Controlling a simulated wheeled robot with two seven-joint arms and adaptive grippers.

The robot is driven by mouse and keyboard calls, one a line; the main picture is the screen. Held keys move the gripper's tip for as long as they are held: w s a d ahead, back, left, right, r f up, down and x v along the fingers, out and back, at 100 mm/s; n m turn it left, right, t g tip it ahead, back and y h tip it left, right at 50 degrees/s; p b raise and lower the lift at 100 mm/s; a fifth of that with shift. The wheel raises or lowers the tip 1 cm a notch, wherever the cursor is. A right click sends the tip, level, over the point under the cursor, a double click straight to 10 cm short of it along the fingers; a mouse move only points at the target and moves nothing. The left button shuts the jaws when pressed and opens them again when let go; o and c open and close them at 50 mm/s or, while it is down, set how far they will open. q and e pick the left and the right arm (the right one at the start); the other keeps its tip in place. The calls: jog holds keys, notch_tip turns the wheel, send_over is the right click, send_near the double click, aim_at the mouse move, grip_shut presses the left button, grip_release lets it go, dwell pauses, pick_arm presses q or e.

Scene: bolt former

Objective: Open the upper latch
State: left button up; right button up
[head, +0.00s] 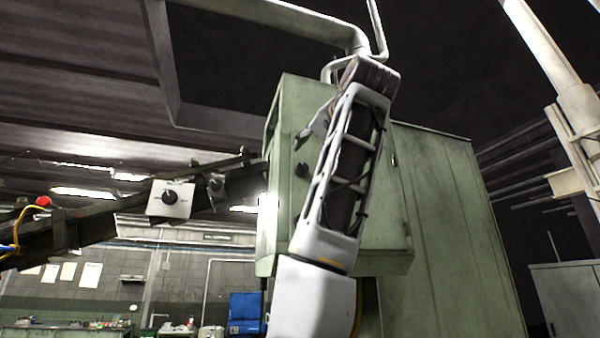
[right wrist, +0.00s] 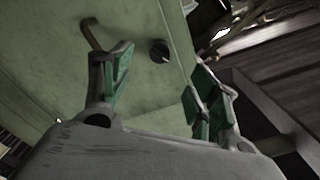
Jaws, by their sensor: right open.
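A green cabinet (head: 290,110) stands behind my raised right arm in the head view. My right gripper (head: 313,122) is in front of the upper part of its face. In the right wrist view the right gripper (right wrist: 160,68) is open, with green pads and nothing between the fingers. A bent brownish handle (right wrist: 92,34), which looks like the latch, stands out from the green panel just beyond the left finger's tip. I cannot tell whether they touch. In the head view I cannot make out the handle; the gripper and arm cover that area. My left gripper is not in view.
A black round knob (right wrist: 158,50) sits on the panel near the handle; a black knob (head: 302,169) also shows below the gripper in the head view. A sloping dark beam with a grey control box (head: 171,198) is at the left. A pipe (head: 290,18) runs overhead.

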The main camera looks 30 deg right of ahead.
aim_at(304, 166)
dwell(0.4)
jog(key=p+x, duration=0.3)
jog(key=x, duration=0.5)
jog(key=shift+w, duration=0.35)
jog(key=shift+s+n, duration=0.1)
jog(key=shift+n, duration=0.5)
jog(key=shift+s+n, duration=0.15)
jog(key=shift+n, duration=0.75)
jog(key=shift+n+b, duration=0.6)
jog(key=shift+n, duration=1.7)
jog(key=shift+c, duration=0.2)
grip_shut()
